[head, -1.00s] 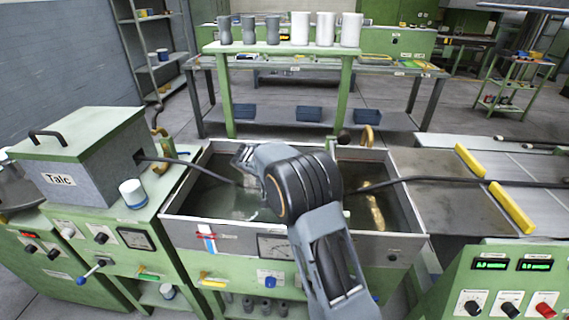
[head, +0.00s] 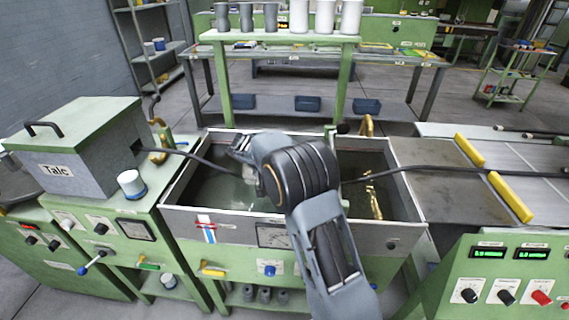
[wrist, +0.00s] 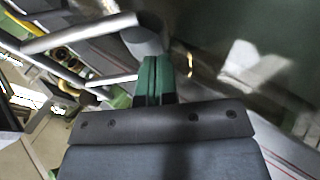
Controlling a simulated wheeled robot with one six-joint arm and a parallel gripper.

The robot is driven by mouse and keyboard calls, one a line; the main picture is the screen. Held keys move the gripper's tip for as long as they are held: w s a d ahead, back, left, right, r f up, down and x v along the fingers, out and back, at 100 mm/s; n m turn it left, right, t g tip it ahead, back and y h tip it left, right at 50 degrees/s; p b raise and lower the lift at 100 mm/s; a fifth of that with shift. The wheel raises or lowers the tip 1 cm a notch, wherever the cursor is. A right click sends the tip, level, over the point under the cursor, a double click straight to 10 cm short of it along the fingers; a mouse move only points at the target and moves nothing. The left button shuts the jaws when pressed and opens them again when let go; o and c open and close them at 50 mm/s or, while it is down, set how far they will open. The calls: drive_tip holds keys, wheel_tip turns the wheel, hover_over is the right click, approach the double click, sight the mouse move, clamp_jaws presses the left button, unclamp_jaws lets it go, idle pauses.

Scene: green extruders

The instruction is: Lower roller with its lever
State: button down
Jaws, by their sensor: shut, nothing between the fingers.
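My gripper (wrist: 153,78) shows in the wrist view with its two green fingers shut together and nothing between them. A grey metal cylinder (wrist: 143,36) on a thin bar lies just beyond the fingertips. I cannot tell whether they touch, or whether it is part of the lever. In the head view my arm reaches over the water tank and hides the fingers. A dark knob (head: 343,128), possibly the lever's end, stands at the tank's back rim. A brass ring (head: 367,126) stands beside it. I cannot clearly make out the roller.
The water tank (head: 232,229) lies ahead, with a black strand (head: 400,169) crossing it. The grey Talc box (head: 82,150) and a white cup (head: 131,183) are at left. A control panel (head: 510,274) is at front right. A bench (head: 290,61) stands behind.

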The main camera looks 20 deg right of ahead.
drive_tip(key=w+v, duration=0.1)
drive_tip(key=v, duration=1.2)
drive_tip(key=shift+a+f+p, duration=0.3)
